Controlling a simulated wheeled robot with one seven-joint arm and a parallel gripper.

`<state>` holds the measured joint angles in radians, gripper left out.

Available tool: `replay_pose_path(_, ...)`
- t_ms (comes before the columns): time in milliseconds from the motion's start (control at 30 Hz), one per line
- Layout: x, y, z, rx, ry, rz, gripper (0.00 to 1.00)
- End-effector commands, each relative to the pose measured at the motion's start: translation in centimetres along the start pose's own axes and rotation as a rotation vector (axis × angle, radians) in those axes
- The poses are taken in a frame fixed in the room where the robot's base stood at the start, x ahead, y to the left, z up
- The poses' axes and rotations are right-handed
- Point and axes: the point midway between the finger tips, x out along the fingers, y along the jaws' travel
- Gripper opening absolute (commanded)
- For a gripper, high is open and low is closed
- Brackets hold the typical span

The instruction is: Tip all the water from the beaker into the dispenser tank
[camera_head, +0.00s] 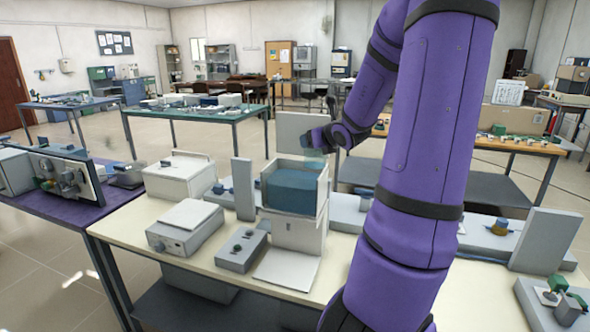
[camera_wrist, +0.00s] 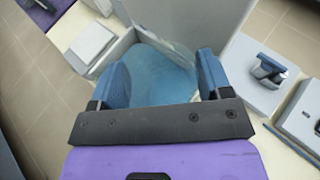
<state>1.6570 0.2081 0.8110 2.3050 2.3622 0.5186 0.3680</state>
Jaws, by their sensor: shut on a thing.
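The dispenser tank (camera_head: 323,190) is a pale, open-topped box with blue water in it, standing on a white base on the table. Its lid (camera_head: 298,132) stands upright behind the opening. My gripper (camera_head: 318,142) is low over the tank's back right part. In the wrist view its two blue fingers (camera_wrist: 163,75) stand apart, shut on the clear beaker (camera_wrist: 172,52). The beaker is see-through and hard to make out against the blue below it. I cannot tell its tilt or whether water is left in it. In the head view a small teal patch shows under my gripper.
A white box device (camera_head: 186,226) and a grey switch box (camera_head: 242,250) stand left of the tank. A grey upright panel (camera_head: 243,188) is close on its left. Another panel (camera_head: 545,240) stands at the right. The table's front left strip is clear.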

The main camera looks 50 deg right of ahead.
Motion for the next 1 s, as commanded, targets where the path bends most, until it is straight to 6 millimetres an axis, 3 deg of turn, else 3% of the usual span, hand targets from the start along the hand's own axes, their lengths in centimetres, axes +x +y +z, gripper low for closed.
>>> replay_pose_path(233,-0.1,0.0,0.3,-0.001,0.0,-0.001,0.38)
replay_pose_path(1000,-1.9,-0.1,4.6,-0.002,0.002,-0.001,0.38)
